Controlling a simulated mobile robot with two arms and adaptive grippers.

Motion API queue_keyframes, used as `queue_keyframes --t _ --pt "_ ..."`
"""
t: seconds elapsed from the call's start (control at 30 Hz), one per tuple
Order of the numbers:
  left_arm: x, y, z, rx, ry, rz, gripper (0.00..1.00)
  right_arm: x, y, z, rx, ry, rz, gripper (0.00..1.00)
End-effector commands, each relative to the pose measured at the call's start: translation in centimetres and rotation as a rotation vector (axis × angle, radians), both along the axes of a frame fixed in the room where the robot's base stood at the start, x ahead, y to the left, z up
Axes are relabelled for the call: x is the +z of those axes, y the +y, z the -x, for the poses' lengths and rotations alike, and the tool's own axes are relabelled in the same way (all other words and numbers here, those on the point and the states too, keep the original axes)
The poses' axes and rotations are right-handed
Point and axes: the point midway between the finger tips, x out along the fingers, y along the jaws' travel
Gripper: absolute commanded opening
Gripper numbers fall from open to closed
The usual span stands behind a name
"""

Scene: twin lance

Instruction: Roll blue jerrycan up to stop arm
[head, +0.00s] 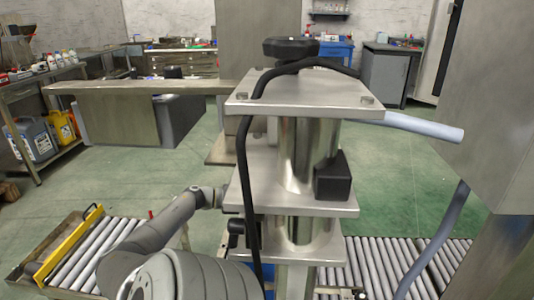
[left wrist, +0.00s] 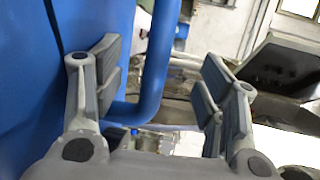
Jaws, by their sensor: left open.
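The blue jerrycan (left wrist: 68,75) fills the left of the left wrist view, very close. Its tubular blue handle (left wrist: 155,70) curves down between the fingers of my left gripper (left wrist: 163,62). The gripper is open, with a finger on each side of the handle; I cannot tell whether either touches the can. In the head view my left arm reaches in from the lower left, and its gripper is hidden behind the steel machine. Only a small blue patch shows low beside the machine's column. I cannot identify the stop arm with certainty. My right gripper is not in view.
The steel machine (head: 297,200) blocks the middle of the head view. Roller conveyor (head: 90,250) shows at lower left with a yellow bar (head: 62,247) across it, and more rollers (head: 440,268) at lower right. A shelf with other containers stands far left. Green floor behind is clear.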

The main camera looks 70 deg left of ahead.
Motion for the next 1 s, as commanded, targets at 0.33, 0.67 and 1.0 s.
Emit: queue_keyframes --t 0.33,0.67,1.0 --pt "-1.4 0.0 0.8 0.007 0.027 0.005 0.8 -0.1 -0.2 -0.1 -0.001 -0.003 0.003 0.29" --pt "-0.1 0.9 6.0 0.008 0.025 0.004 0.8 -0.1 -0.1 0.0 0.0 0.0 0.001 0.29" --pt "1.9 1.9 11.1 0.004 0.008 -0.001 0.8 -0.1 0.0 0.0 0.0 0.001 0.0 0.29"
